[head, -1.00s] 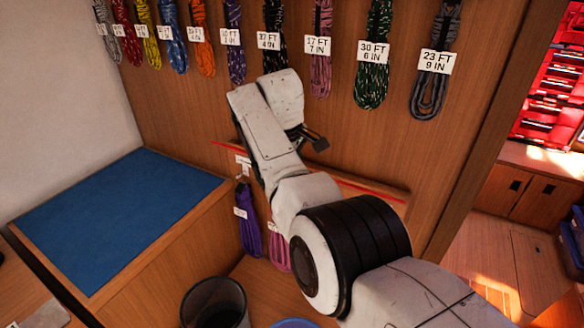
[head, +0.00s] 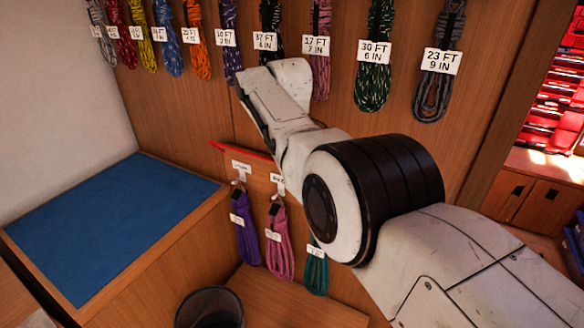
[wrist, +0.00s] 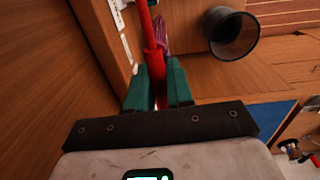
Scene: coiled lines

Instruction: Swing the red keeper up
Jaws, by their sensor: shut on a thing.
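The red keeper (head: 240,150) is a thin red bar across the wooden wall panel, below the upper row of coiled lines. Its left end shows in the head view; the rest is hidden behind my arm. In the wrist view the keeper (wrist: 152,35) runs down between the two green fingers of my gripper (wrist: 158,80), which are shut on it. My gripper is hidden behind my arm links in the head view. Tagged purple (head: 247,235), pink (head: 279,245) and teal (head: 315,268) coils hang below the keeper.
Several tagged coils hang above, including a green one (head: 374,85) and a grey one (head: 433,95). A blue-topped bench (head: 110,225) stands at left. A dark bin (head: 209,308) stands below and also shows in the wrist view (wrist: 230,35).

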